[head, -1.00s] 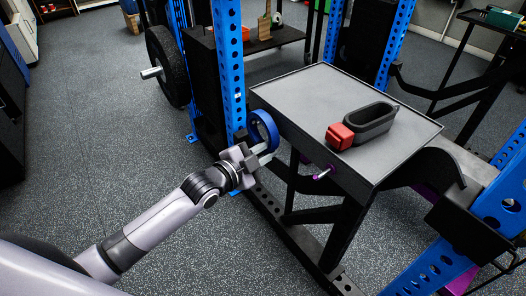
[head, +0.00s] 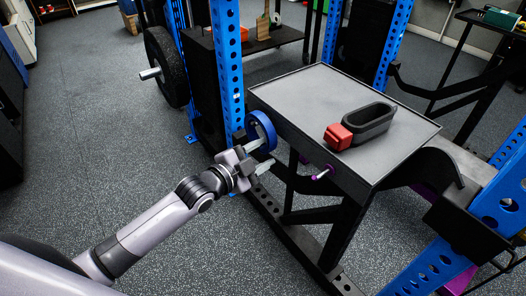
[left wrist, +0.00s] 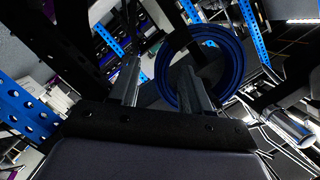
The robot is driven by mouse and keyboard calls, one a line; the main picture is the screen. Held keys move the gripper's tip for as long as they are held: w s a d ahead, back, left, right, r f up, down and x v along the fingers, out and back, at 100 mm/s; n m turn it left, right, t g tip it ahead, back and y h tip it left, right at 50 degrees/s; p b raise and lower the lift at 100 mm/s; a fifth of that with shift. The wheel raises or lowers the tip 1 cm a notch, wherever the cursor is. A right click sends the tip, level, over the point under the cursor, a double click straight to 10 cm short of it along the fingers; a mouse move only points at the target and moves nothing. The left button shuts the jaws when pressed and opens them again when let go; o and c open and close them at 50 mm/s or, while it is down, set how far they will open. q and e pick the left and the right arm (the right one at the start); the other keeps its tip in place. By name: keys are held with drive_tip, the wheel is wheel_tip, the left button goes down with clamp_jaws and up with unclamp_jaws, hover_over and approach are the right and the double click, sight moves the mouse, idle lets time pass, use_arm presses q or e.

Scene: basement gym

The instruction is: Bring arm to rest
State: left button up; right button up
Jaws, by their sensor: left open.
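My left gripper (head: 252,156) is open at the end of my left arm, beside the blue rack upright. A blue ring-shaped disc (head: 263,130) stands upright at the gripper's fingertips, near the table's left corner. In the left wrist view the two fingers of my left gripper (left wrist: 160,85) are spread wide apart. The blue ring (left wrist: 237,75) is beyond them, partly hidden behind the right-hand finger. I cannot tell whether a finger touches it. My right gripper is not in view.
A grey-topped table (head: 300,93) bears a black oval holder (head: 372,122) and a red block (head: 338,137). A blue upright (head: 228,70) rises beside my gripper. A black weight plate (head: 168,65) hangs further left. The floor (head: 85,185) to the left is clear.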

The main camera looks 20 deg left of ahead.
use_arm(q)
drive_tip(key=s+a+f+n+g+y+p, duration=0.2)
drive_tip(key=s+n+p, duration=0.3)
drive_tip(key=s, duration=0.7)
drive_tip(key=s+a+f+n+g+y+p, duration=0.2)
drive_tip(key=s+n+p, duration=0.4)
drive_tip(key=s, duration=0.7)
drive_tip(key=shift+s+a+f+n+y, duration=0.15)
drive_tip(key=shift+a+f+n+y, duration=0.4)
drive_tip(key=shift+a+n, duration=0.3)
drive_tip(key=shift+r, duration=0.1)
idle(1.1)
